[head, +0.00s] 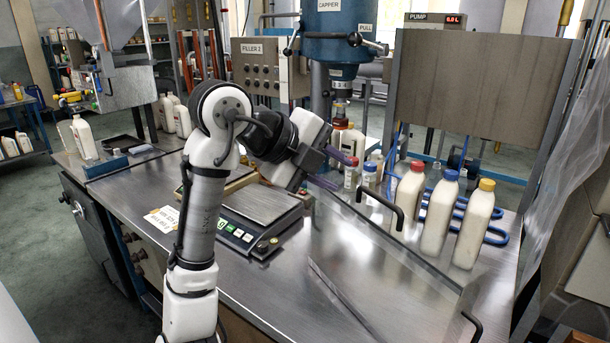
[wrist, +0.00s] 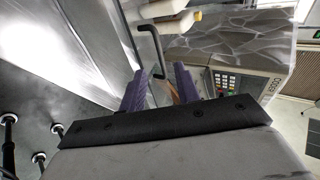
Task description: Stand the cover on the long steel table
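The cover (head: 395,270) appears as a flat, shiny panel in front of the bottles in the head view. Its outline blends with the steel, so I cannot tell whether it lies or leans. A black bent handle (head: 385,203) stands up at its far edge; the handle also shows in the wrist view (wrist: 151,45). My gripper (head: 333,170) is open, with its purple fingers apart. It is above the table, left of this handle and apart from it. In the wrist view the handle shows ahead of the gap between the fingers. The long steel table (head: 290,300) runs beneath.
A scale (head: 250,215) stands under my arm. White bottles with red, blue and yellow caps (head: 440,215) stand right of the cover, by blue tubing. The blue capper (head: 340,50) and a steel panel (head: 480,85) rise behind.

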